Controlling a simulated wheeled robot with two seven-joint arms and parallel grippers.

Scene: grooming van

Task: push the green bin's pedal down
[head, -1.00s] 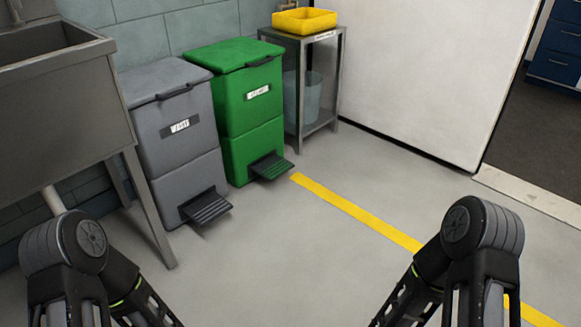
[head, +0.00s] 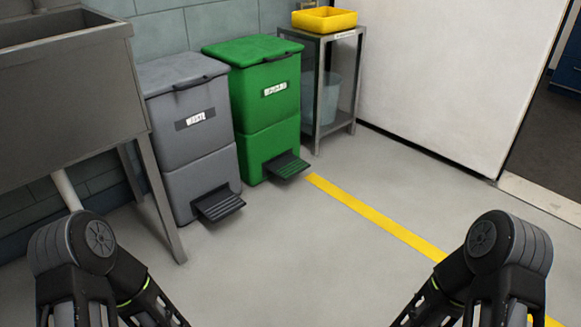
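The green bin (head: 264,97) stands upright against the tiled wall with its lid shut. Its dark ribbed pedal (head: 287,165) juts out at the front near the floor and appears raised. My two arms show at the lower left and lower right of the head view, well short of the bin. Both grippers are out of the picture, so whether they are open or shut is hidden.
A grey bin (head: 190,137) labelled waste, with its own pedal (head: 219,205), stands left of the green one. A metal sink (head: 70,95) is further left. A metal stand (head: 348,119) with a yellow tray (head: 324,20) is on the right. The floor (head: 310,255) ahead is clear.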

